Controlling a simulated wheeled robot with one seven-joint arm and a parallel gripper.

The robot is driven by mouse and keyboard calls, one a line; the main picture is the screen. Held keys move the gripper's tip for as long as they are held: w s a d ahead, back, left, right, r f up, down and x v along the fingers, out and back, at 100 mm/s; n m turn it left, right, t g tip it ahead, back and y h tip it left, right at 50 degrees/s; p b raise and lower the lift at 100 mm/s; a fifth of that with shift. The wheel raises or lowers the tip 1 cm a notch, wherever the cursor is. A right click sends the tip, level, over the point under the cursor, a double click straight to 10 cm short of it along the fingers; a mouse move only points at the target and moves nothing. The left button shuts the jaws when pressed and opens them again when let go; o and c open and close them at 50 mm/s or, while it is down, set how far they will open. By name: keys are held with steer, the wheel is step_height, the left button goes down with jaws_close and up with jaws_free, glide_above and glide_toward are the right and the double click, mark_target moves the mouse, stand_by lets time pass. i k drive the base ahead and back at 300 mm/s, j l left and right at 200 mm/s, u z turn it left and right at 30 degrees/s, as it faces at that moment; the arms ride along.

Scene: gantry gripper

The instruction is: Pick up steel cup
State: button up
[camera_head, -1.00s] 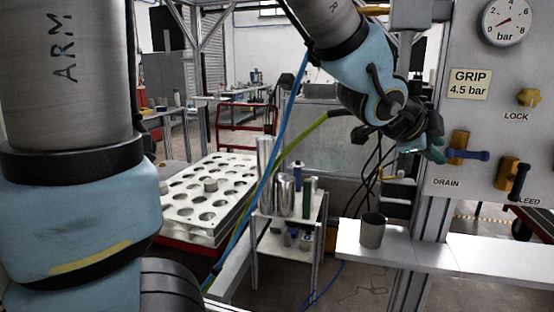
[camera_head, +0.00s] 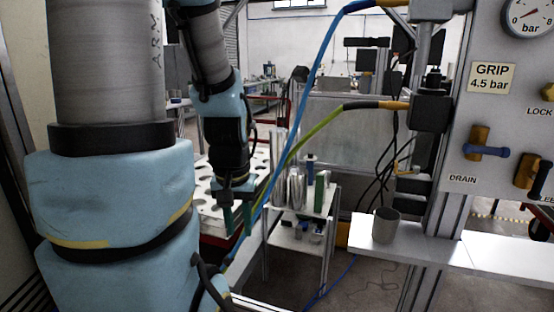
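The steel cup (camera_head: 386,226) is a small grey, open-topped cup standing upright near the left end of the white shelf. My gripper (camera_head: 238,222) hangs pointing down, well to the left of the cup, in front of the white rack and beside the cart. Its two teal fingers are apart, with nothing visible between them.
Blue and yellow-green hoses (camera_head: 300,150) slope down just right of my gripper. A small cart (camera_head: 312,206) carries metal cylinders, a green block and a blue item. The perforated white rack (camera_head: 207,200) is partly hidden behind my arm. A valve panel (camera_head: 500,120) rises above the shelf (camera_head: 450,242).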

mark_target(385, 225)
steer(key=l+u, duration=0.15)
steer(key=u, duration=0.25)
steer(key=k+l+u, duration=0.1)
steer(key=u, duration=0.3)
steer(key=l+u, duration=0.15)
steer(key=u, duration=0.25)
steer(key=k+u, duration=0.15)
steer(key=u, duration=0.25)
steer(key=k+l+u, duration=0.4)
steer(key=k, duration=0.4)
steer(key=k+u, duration=0.4)
steer(key=k, duration=0.85)
